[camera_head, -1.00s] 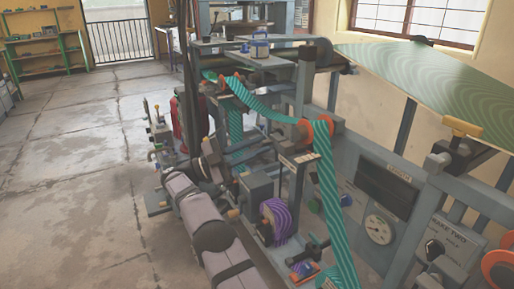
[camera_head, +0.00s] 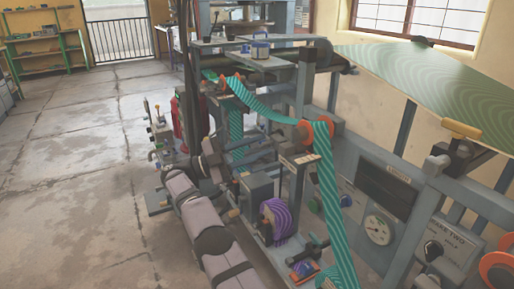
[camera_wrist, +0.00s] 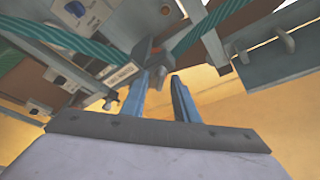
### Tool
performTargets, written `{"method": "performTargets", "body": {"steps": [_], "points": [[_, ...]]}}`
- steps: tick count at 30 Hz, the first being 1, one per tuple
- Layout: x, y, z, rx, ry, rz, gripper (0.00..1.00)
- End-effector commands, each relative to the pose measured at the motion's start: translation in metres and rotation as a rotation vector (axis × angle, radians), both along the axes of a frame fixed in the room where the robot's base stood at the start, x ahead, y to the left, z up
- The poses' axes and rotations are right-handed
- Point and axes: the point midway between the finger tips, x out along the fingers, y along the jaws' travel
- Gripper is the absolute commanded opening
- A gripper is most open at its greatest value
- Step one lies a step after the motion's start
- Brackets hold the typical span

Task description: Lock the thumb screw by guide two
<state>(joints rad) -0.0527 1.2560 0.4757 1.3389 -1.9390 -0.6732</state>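In the wrist view my gripper (camera_wrist: 163,76) points up at the machine, its two blue fingers apart with a gap between them. A dark part (camera_wrist: 154,57) of the machine lies just beyond the fingertips; I cannot tell whether they touch it. A small dark knob (camera_wrist: 110,101) sits left of the left finger, below a pale label (camera_wrist: 120,75) too small to read. I cannot tell which part is the thumb screw by guide two.
A green striped web (camera_head: 326,185) runs over orange-edged rollers (camera_head: 304,131) and down the frame. A purple striped roll (camera_head: 278,218) is below it. A gauge (camera_head: 378,230) is on the right panel. A red extinguisher (camera_head: 180,118) stands behind my arm. Floor at left is clear.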

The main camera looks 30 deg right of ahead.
Motion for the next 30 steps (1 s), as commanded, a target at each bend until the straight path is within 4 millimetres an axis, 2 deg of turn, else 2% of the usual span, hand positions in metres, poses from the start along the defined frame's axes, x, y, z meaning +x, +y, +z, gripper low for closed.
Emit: {"method": "performTargets", "body": {"steps": [7,11,14,24,30], "points": [[0.0,0.0,0.001,0.0,0.0,0.001,0.27],[0.0,0.0,0.009,0.0,-0.001,0.002,0.27],[0.0,0.0,0.02,-0.001,-0.003,0.001,0.27],[0.0,0.0,0.079,-0.003,-0.004,0.003,0.27],[0.0,0.0,0.095,-0.002,0.0,0.002,0.27]]}}
